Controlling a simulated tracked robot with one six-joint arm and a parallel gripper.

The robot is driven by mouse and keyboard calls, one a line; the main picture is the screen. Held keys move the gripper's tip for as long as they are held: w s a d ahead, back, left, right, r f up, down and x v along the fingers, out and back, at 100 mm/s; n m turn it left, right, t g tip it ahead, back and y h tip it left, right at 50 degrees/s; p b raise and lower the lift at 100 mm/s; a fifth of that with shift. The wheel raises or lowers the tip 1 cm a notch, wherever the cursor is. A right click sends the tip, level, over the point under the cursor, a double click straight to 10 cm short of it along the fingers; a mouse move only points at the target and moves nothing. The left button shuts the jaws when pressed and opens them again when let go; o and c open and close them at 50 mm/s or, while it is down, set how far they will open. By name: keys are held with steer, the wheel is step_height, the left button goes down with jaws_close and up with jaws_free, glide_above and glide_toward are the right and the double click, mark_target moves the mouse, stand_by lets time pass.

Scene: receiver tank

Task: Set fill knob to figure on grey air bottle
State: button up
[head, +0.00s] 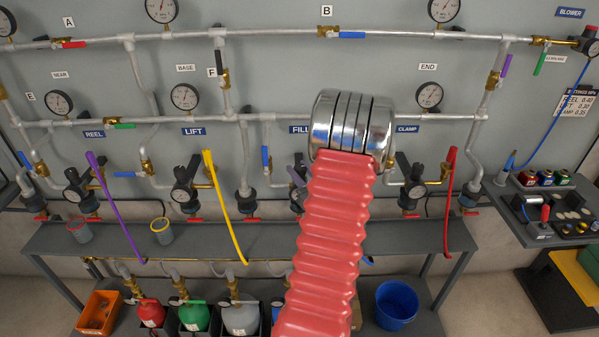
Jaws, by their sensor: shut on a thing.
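The FILL label (299,129) is on the wall panel, its right end covered by my arm. Below it, the fill regulator (297,174) shows only in part. Its knob cannot be made out clearly behind my red ribbed arm sleeve. The grey air bottle (240,319) stands upright under the bench, between a green bottle and my arm. No figure on it can be read in this view. My gripper is hidden behind the chrome-banded end of my arm, which is in front of the panel right of the FILL label.
Similar regulators sit under the REEL (94,134), LIFT (193,131) and CLAMP (407,129) labels. Purple, yellow and red hoses hang before the bench (350,239). A blue bucket (396,304) and an orange crate (99,312) stand low. A settings card (577,103) hangs at right.

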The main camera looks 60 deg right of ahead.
steer(key=shift+s+d+y, duration=0.15)
steer(key=shift+s+y, duration=0.05)
steer(key=shift+y, duration=0.1)
steer(key=o, duration=0.8)
steer(key=shift+o, duration=1.3)
steer(key=shift+w, duration=0.1)
steer(key=v, duration=1.4)
steer(key=shift+f, duration=0.25)
